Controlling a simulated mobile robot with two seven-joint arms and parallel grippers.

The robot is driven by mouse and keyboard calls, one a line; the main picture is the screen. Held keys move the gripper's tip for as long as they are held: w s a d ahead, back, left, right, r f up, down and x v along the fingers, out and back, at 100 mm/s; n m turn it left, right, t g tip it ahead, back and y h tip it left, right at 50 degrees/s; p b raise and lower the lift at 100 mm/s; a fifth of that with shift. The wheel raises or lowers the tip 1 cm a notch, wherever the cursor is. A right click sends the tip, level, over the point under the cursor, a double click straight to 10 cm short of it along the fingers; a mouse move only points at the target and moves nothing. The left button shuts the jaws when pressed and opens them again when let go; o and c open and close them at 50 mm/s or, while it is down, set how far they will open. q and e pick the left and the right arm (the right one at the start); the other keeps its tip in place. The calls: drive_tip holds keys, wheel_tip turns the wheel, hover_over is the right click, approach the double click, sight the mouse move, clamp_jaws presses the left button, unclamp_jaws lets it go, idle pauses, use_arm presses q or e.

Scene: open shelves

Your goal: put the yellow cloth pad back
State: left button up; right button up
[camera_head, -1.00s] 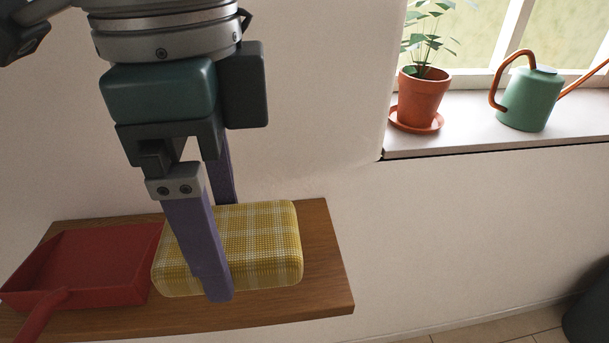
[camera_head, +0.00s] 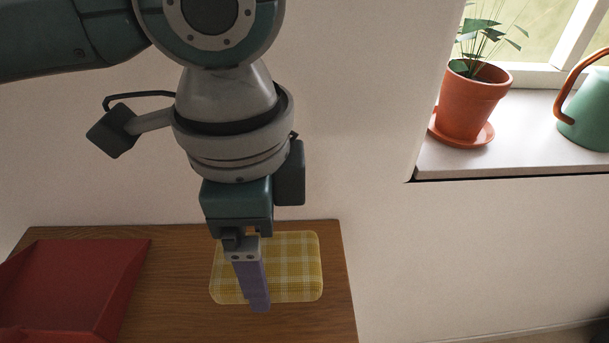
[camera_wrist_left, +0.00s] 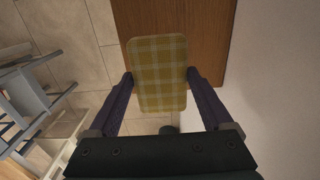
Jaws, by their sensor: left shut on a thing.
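The yellow checked cloth pad (camera_head: 295,270) shows in front of the brown wooden shelf (camera_head: 185,290) in the head view. My left gripper (camera_head: 258,275) comes down from above and is shut on the pad. One purple finger crosses the pad's near face; the other is hidden behind it. In the left wrist view, the pad (camera_wrist_left: 158,95) sits between the two fingers of the left gripper (camera_wrist_left: 160,76), with shelf wood and floor tiles behind it. I cannot tell the exact gap between pad and shelf. My right gripper is not in view.
A red dustpan (camera_head: 75,285) lies on the shelf left of the pad. Bare wood separates them. A potted plant (camera_head: 470,105) and a green watering can (camera_head: 590,115) stand on the windowsill at upper right. Grey furniture (camera_wrist_left: 35,90) shows in the left wrist view.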

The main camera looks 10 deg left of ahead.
use_arm(q)
wheel_tip(320, 180, down, 6)
drive_tip(key=shift+f+b, duration=0.15)
drive_tip(key=shift+b, duration=0.25)
wheel_tip(320, 180, down, 4)
drive_tip(key=shift+r+b, duration=0.1)
drive_tip(key=shift+b, duration=0.4)
drive_tip(key=o, duration=1)
